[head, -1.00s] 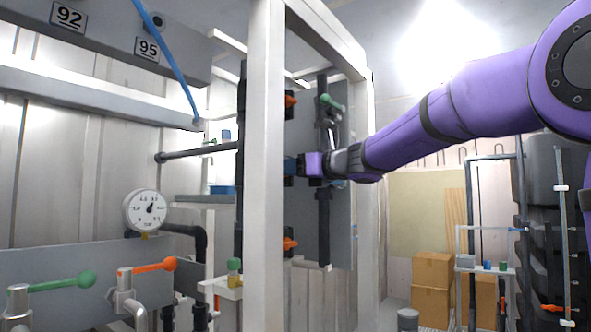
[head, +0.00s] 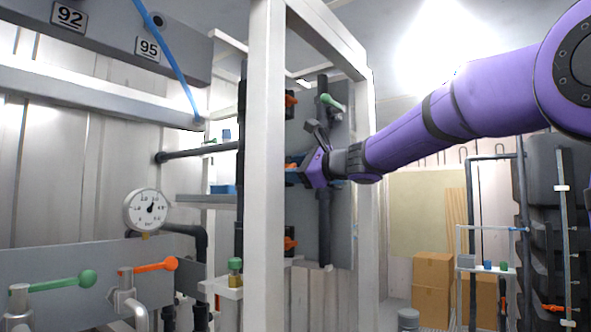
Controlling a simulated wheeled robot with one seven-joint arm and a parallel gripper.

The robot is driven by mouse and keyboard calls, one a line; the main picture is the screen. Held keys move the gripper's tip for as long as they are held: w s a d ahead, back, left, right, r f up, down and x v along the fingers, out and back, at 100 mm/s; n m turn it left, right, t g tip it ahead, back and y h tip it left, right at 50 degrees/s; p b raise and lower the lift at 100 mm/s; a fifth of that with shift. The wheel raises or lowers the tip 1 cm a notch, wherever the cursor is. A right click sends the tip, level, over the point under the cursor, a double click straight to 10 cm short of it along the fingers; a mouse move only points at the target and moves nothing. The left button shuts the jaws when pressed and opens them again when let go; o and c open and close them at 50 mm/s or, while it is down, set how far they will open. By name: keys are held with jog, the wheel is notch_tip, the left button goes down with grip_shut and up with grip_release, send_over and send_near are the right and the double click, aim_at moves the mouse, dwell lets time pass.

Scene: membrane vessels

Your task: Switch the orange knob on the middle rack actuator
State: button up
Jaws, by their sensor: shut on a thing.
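The rack's grey panel (head: 299,212) stands behind a white frame, with three orange knobs stacked along its left side. The upper knob (head: 291,100) and lower knob (head: 290,244) are clear of my gripper. The middle orange knob (head: 291,165) shows only as a small patch at my fingers. My gripper (head: 292,172) reaches in from the right at the middle actuator, its purple hand tilted. It is shut on the middle knob; the fingers hide most of the knob and the actuator body.
A white upright post (head: 265,180) stands just left of the gripper, and another frame post (head: 367,220) stands under my forearm. A green-handled valve (head: 332,101) sits above the gripper. Cardboard boxes (head: 432,275) and a small shelf stand at the right.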

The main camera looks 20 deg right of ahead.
jog(key=n, duration=0.6)
jog(key=shift+f+n, duration=0.15)
jog(key=shift+n, duration=0.15)
dwell(0.4)
jog(key=o, duration=0.9)
jog(key=shift+s, duration=0.1)
jog(key=v, duration=1)
jog(key=shift+s+d, duration=0.2)
jog(key=shift+s, duration=0.05)
